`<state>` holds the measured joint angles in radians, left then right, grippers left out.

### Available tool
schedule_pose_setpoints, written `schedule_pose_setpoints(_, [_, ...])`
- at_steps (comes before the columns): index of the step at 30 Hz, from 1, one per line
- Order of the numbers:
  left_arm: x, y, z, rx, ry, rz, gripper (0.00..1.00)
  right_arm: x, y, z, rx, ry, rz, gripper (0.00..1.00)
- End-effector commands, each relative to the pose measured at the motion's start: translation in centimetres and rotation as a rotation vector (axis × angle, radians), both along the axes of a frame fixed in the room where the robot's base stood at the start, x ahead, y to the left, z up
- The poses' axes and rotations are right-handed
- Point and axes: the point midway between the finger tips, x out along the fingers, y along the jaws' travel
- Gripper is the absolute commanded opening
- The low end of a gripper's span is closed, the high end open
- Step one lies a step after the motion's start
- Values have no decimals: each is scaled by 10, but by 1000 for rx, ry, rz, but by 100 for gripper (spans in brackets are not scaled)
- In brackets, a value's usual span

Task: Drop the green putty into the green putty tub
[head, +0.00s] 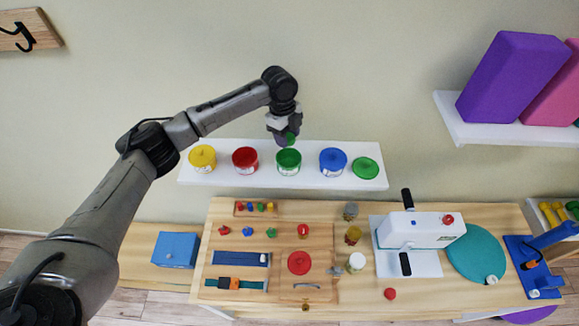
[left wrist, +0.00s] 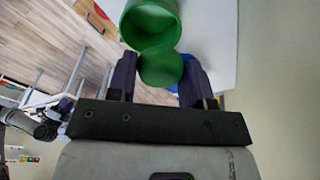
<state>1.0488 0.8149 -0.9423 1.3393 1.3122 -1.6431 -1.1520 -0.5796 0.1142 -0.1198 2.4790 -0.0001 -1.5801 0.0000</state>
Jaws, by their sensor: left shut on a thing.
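My left gripper (head: 288,138) is shut on the green putty (head: 291,137), above and just behind the green putty tub (head: 288,166). In the left wrist view the putty (left wrist: 160,70) is a round green lump between the two dark fingers (left wrist: 157,82). The green tub's opening (left wrist: 150,28) shows right beside the putty there, partly overlapped by it. The tub stands on the white wall shelf (head: 225,180) and looks open. A flat green disc (head: 365,168), like a lid, lies at the shelf's right end. A small grey arm part, seemingly mine, shows at the left wrist view's left edge; its gripper is unclear.
Yellow (head: 203,158), red (head: 245,161) and blue (head: 333,162) tubs share the shelf, close on both sides of the green one. Below is a wooden table with a board (head: 320,240) and a white device (head: 425,230). A higher shelf (head: 480,132) holds purple and pink blocks.

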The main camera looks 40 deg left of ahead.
Motion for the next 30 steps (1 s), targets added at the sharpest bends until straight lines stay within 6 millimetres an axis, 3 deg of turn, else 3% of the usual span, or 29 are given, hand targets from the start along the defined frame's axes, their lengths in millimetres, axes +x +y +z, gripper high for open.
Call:
schedule_pose_setpoints(10, [0, 0, -3, 0, 0, 0, 23, 0, -1, -4, -5, 0, 4, 43])
schedule_pose_setpoints(11, [0, 0, -3, 0, 0, 0, 49, 0, -2, -4, -6, 0, 4, 43])
schedule_pose_setpoints(19, [0, 0, -3, 0, 0, 0, 75, 0, -3, -4, -11, -1, 7, 43])
schedule_pose_setpoints(30, [0, 1, 3, 0, -2, 0, 76, 0, -2, -6, -6, -1, 4, 43])
